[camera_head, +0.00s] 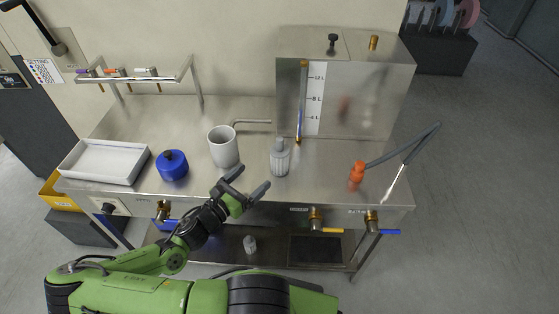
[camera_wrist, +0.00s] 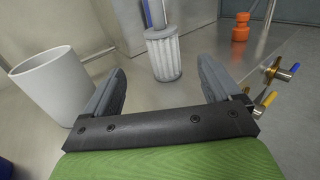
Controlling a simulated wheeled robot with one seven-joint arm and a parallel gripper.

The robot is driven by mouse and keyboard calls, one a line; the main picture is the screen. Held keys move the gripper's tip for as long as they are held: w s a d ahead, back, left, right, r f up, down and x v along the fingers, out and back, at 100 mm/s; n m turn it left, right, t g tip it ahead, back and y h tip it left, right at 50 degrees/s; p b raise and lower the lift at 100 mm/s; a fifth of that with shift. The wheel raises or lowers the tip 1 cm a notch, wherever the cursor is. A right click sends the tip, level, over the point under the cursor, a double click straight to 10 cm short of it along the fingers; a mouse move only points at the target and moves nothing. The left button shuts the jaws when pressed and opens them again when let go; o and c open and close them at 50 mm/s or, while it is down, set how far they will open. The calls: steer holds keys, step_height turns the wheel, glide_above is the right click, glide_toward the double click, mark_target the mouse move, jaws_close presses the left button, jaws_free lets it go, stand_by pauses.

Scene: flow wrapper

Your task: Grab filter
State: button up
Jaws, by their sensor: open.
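The filter (camera_head: 280,158) looks like a pale grey, ribbed upright cylinder with a narrower top. It stands on the steel bench (camera_head: 322,184), in front of the tank. In the wrist view the filter (camera_wrist: 163,57) is upright beyond the fingers, between them in the picture. My gripper (camera_head: 248,181) is open and empty at the bench's front edge, to the left of and nearer than the filter. In the wrist view the two fingers of my gripper (camera_wrist: 162,75) are wide apart and do not touch the filter.
A white cylindrical container (camera_head: 223,149) stands left of the filter. A blue lidded pot (camera_head: 172,166) and white tray (camera_head: 82,174) are further left. A steel tank (camera_head: 366,105) stands behind, an orange fitting (camera_head: 356,177) right. Valves (camera_head: 316,219) stick out along the front.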

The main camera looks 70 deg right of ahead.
mark_target(284, 151)
steer(key=b+x, duration=0.2)
steer(key=x, duration=1.3)
steer(key=shift+s+d+f, duration=0.1)
steer(key=shift+s+f, duration=0.05)
steer(key=shift+s, duration=0.1)
